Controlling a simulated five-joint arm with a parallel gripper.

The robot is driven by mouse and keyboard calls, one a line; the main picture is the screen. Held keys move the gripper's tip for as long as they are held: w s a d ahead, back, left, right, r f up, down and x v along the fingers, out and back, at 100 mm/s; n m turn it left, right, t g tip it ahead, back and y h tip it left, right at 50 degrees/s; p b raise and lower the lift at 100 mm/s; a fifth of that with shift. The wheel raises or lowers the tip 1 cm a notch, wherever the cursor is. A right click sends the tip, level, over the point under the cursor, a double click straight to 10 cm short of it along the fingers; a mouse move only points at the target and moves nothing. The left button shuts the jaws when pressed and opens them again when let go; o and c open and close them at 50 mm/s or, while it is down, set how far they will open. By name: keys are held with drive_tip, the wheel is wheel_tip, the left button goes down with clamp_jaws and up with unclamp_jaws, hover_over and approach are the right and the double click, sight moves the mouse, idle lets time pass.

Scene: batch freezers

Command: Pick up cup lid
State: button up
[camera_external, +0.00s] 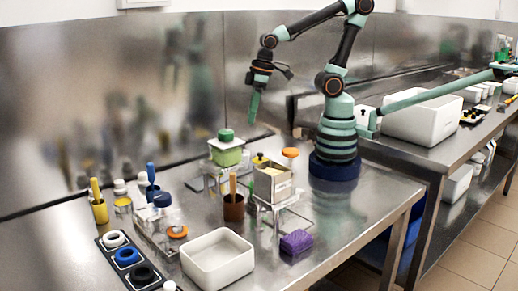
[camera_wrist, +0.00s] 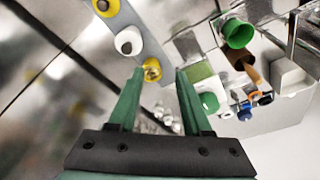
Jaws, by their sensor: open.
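My gripper (camera_external: 254,108) hangs high near the back wall, fingers pointing down, well above the table. In the wrist view my gripper (camera_wrist: 157,72) has its two green fingers apart with nothing held between them. I cannot tell for certain which thing is the cup lid. Round lid-like pieces include an orange disc (camera_external: 290,152) on a clear stand, an orange ring (camera_external: 177,232), and white (camera_external: 114,239), blue (camera_external: 127,257) and black (camera_external: 142,275) rings in a dark tray. In the wrist view a yellow round piece (camera_wrist: 152,69) appears between the fingertips, farther off.
A green-topped container (camera_external: 229,155), a metal box (camera_external: 272,184) and a brown cup (camera_external: 234,208) stand mid-table. A white bin (camera_external: 217,262) and purple block (camera_external: 296,242) lie toward the front. A yellow cup (camera_external: 99,210) stands left. The table's right front is clear.

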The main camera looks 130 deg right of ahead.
sight(260, 157)
drive_tip(key=s+d+f+m+g+y, duration=0.1)
drive_tip(key=s+d+f+m, duration=0.2)
drive_tip(key=s+d, duration=0.15)
drive_tip(key=s+d+f+m+g, duration=0.1)
drive_tip(key=s+d+f+m, duration=0.2)
drive_tip(key=s+m, duration=0.15)
drive_tip(key=shift+n, duration=0.35)
drive_tip(key=shift+s+f, duration=0.15)
drive_tip(key=shift+f, duration=2.75)
drive_tip(key=shift+s+f, duration=0.15)
drive_tip(key=shift+f, duration=2.75)
clamp_jaws()
